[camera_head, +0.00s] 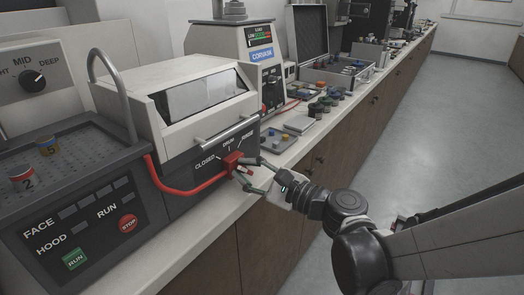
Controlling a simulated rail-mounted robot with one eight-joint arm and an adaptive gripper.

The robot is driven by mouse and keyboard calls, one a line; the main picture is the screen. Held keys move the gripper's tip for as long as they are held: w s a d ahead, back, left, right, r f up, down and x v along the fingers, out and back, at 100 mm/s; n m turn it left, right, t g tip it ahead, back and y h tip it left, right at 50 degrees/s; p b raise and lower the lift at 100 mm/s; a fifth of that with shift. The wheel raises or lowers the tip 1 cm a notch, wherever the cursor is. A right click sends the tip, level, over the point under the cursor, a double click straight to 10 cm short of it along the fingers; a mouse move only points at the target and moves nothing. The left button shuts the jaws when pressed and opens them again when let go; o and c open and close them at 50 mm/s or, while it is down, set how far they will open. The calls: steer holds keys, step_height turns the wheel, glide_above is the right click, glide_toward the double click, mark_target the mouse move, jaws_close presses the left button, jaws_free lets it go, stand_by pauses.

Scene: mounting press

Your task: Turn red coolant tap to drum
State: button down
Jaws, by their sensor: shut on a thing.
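The red coolant tap (233,161) is on the dark front face of a white-hooded machine (180,95). Labels CLOSED, DRUM and PURGE fan out above it, with short tick marks. A red hose (185,190) runs from the tap to the left and up along the machine. My gripper (243,174) reaches in from the right and is shut on the tap's lever, just below the red body. The fingers cover most of the lever, so I cannot tell exactly which label it points to.
A dark perforated tray (85,150) with two small numbered cups stands at left above a FACE/HOOD panel with RUN and STOP buttons. A CORVASK machine (240,60) and trays of small parts line the bench. The aisle floor (440,120) at right is clear.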

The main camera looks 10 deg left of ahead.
steer(key=m, duration=0.8)
steer(key=shift+w, duration=0.15)
steer(key=shift+d+m, duration=0.1)
steer(key=shift+m, duration=0.4)
stand_by(0.4)
steer(key=c, duration=1.7)
jaws_free()
steer(key=shift+c, duration=0.2)
steer(key=v, duration=1.2)
